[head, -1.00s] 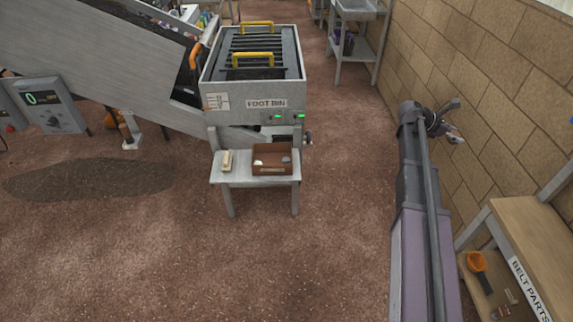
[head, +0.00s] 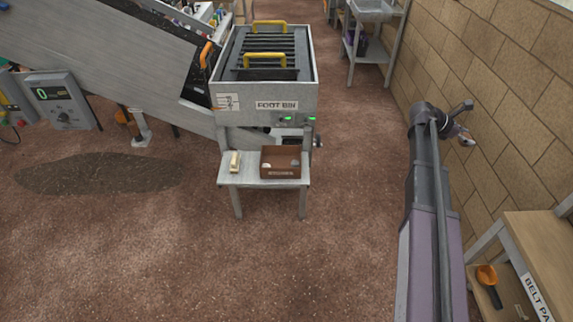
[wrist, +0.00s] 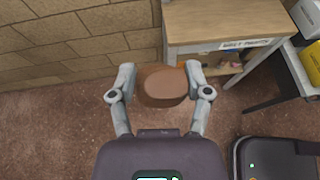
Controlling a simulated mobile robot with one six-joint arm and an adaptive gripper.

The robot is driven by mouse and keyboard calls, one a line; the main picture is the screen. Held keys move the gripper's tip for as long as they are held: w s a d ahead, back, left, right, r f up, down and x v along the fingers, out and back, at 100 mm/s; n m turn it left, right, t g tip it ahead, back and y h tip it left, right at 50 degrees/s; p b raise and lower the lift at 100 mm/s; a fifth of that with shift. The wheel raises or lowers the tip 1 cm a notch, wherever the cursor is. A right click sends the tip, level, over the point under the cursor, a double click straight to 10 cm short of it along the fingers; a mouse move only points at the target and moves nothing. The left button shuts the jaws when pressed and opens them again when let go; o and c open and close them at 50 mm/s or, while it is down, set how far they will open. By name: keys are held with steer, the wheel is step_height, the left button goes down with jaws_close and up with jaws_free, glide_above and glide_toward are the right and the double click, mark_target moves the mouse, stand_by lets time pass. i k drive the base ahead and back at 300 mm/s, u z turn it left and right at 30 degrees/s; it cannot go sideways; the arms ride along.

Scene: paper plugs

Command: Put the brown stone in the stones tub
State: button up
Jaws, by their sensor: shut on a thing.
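My gripper (wrist: 160,88) is shut on the brown stone (wrist: 163,87), a smooth rounded lump between its two fingers in the wrist view. In the head view my gripper (head: 468,139) is at the right, held out near the block wall, and the stone is too small there to tell apart. A brown open tub (head: 281,173) with a label on its front, too small to read surely, stands on a small grey table below the foot bin. A few pale stones lie in it. My gripper is well to the right of this tub.
The small grey table (head: 230,180) also bears a pale block-like brush (head: 235,161). The foot bin (head: 275,104) rises behind it. The block wall (head: 500,100) and a belt parts bench (head: 540,240) stand at the right. The floor between is clear.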

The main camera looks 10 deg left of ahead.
mark_target(281, 166)
steer(key=i, duration=0.85)
steer(key=z, duration=0.05)
